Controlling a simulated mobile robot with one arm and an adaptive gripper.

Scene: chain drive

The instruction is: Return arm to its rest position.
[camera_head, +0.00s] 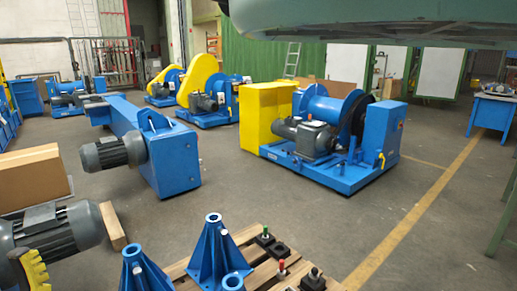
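My gripper is not in view, and I cannot tell the arm's pose from this picture. A large grey-green rounded shape (370,18) hangs across the top right, close to the camera. I cannot tell whether it is part of my own body or of the place. No object is seen held.
A blue winch machine (345,178) with a yellow cover (263,112) stands mid-floor. A blue beam with a grey motor (112,153) stands left of it. Blue stands (215,255) and a pallet (262,258) are at front. A cardboard box (32,178) is left.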

